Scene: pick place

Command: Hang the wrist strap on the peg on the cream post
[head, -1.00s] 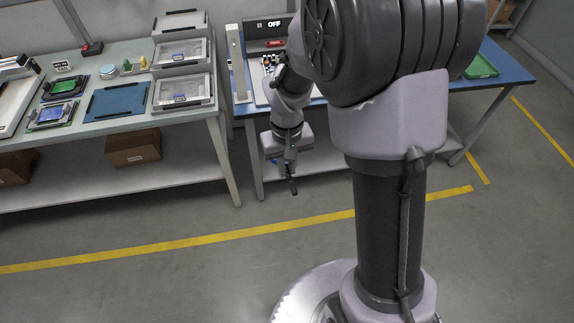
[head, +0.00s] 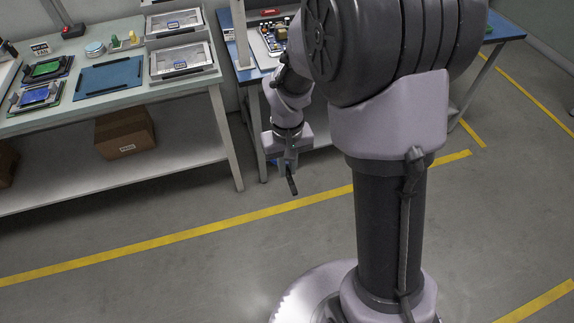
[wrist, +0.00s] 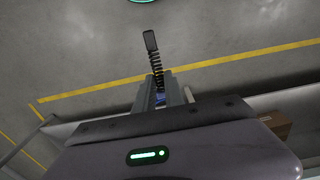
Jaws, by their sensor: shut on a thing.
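My gripper (head: 288,160) hangs in front of the blue-topped bench, below its top and over the floor. In the wrist view, my gripper (wrist: 168,92) is shut on the wrist strap (wrist: 154,60), a black coiled cord with a flat dark end that sticks out beyond the fingers. A bit of blue shows between the fingers. In the head view the strap (head: 291,184) hangs below my gripper as a small dark piece. A cream post (head: 240,35) stands at the left end of the blue bench, its top cut off by the frame. I cannot make out its peg.
A blue-topped bench (head: 247,76) carries a board with parts, partly hidden by my arm. A pale bench (head: 40,121) at left holds a blue mat (head: 110,76), clear-lidded trays (head: 180,59) and devices. A box (head: 124,132) sits on its lower shelf. The floor in front is clear.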

